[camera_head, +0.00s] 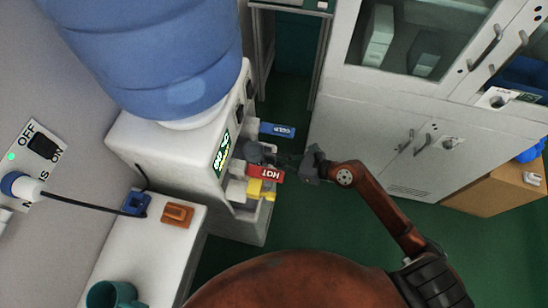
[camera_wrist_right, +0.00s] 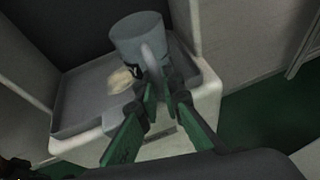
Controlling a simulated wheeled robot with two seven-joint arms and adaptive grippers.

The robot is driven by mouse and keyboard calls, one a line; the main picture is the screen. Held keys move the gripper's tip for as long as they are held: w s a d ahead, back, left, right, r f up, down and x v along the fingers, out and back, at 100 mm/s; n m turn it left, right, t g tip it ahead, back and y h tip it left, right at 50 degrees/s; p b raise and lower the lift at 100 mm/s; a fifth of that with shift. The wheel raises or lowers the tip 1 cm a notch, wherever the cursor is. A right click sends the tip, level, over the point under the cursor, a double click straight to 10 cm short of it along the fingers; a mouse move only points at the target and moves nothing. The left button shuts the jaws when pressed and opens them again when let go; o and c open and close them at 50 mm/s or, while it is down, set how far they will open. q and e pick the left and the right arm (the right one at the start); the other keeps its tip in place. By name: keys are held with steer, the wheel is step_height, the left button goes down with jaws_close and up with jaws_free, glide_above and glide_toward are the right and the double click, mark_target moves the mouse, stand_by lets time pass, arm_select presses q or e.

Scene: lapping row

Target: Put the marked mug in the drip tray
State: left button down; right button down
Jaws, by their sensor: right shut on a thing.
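The grey mug (camera_wrist_right: 137,42) has a dark mark low on its side, partly hidden by my fingers. My right gripper (camera_wrist_right: 162,95) has green fingers shut on its handle side. The mug looks upright over the grey drip tray (camera_wrist_right: 72,127); I cannot tell whether its base touches the tray. In the head view my right gripper (camera_head: 292,160) reaches in from the right to the water dispenser, and the mug (camera_head: 254,152) shows only in part behind the red HOT lever. My left gripper is not in view.
The white dispenser (camera_head: 165,150) carries a big blue bottle (camera_head: 155,55). A red HOT lever (camera_head: 265,172), blue lever (camera_head: 277,130) and yellow part (camera_head: 262,190) crowd its front. A teal mug (camera_head: 112,294) stands on the white counter. Green floor is clear between dispenser and cabinets.

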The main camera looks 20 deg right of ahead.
steer(key=shift+f, duration=0.1)
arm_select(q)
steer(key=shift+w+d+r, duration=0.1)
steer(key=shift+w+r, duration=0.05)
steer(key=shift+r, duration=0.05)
arm_select(e)
steer(key=c, duration=2.1)
jaws_free()
